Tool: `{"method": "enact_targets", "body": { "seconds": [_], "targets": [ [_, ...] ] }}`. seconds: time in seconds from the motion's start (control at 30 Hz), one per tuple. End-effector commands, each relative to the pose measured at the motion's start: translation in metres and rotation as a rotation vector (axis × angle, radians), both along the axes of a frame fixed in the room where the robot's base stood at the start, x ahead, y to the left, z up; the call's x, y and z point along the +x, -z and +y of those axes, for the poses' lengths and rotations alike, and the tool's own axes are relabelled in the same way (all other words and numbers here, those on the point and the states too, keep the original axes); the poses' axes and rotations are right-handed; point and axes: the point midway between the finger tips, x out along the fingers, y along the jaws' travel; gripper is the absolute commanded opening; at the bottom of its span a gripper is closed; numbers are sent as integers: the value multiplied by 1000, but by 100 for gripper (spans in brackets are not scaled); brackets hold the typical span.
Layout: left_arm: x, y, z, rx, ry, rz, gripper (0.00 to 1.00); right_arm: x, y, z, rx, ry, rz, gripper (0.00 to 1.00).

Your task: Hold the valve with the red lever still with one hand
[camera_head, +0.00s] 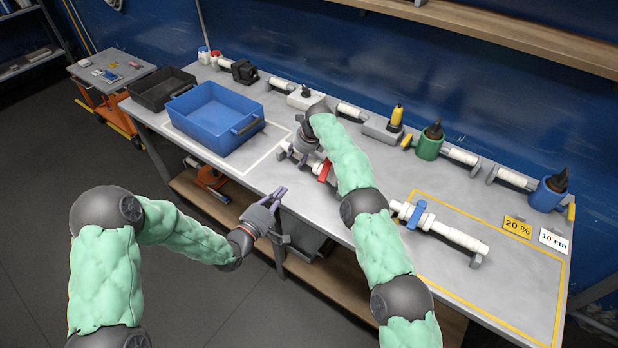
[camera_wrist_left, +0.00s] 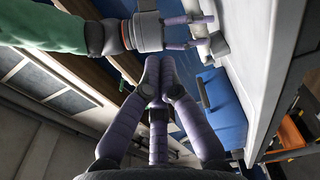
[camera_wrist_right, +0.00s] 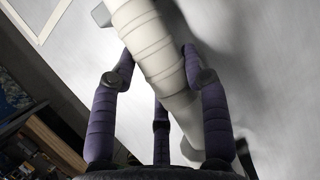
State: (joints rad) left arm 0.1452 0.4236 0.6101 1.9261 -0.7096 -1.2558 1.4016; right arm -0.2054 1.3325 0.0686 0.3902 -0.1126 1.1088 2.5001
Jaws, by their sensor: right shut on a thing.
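The valve with the red lever (camera_head: 324,170) lies on the grey table, partly hidden behind my right arm in the head view. Its white ribbed pipe (camera_wrist_right: 150,45) runs between the fingers of my right gripper (camera_wrist_right: 157,62) in the right wrist view. My right gripper (camera_head: 303,150) is shut on this pipe near the left end of the valve. My left gripper (camera_head: 280,192) is empty, in front of the table's front edge and apart from the valve. Its fingertips (camera_wrist_left: 159,62) come together in the left wrist view, where my right gripper (camera_wrist_left: 190,32) also shows above.
A blue bin (camera_head: 200,113) stands left of the valve, with a black bin (camera_head: 158,88) beyond. A valve with a blue lever (camera_head: 414,214) lies to the right, near a yellow outline. Several fittings line the back. Signs reading 20 % (camera_head: 517,227) and 10 cm (camera_head: 553,241) stand right.

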Motion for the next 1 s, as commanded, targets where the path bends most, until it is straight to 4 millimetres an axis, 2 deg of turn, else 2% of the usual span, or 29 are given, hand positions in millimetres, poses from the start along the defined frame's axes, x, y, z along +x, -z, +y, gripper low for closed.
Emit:
{"method": "enact_targets", "body": {
  "seconds": [0.1, 0.27, 0.8, 1.0],
  "targets": [
    [-3, 3, 6, 11, 18, 2, 0, -1, 3, 0, -1, 0, 5, 2],
    [3, 3, 1, 14, 27, 1, 0, -1, 3, 0, -1, 0, 5, 2],
    [81, 3, -53, 14, 27, 1, 0, -1, 3, 0, 0, -1, 4, 2],
    [69, 3, -78, 12, 27, 2, 0, -1, 3, 0, 0, -1, 4, 2]
  ]
}}
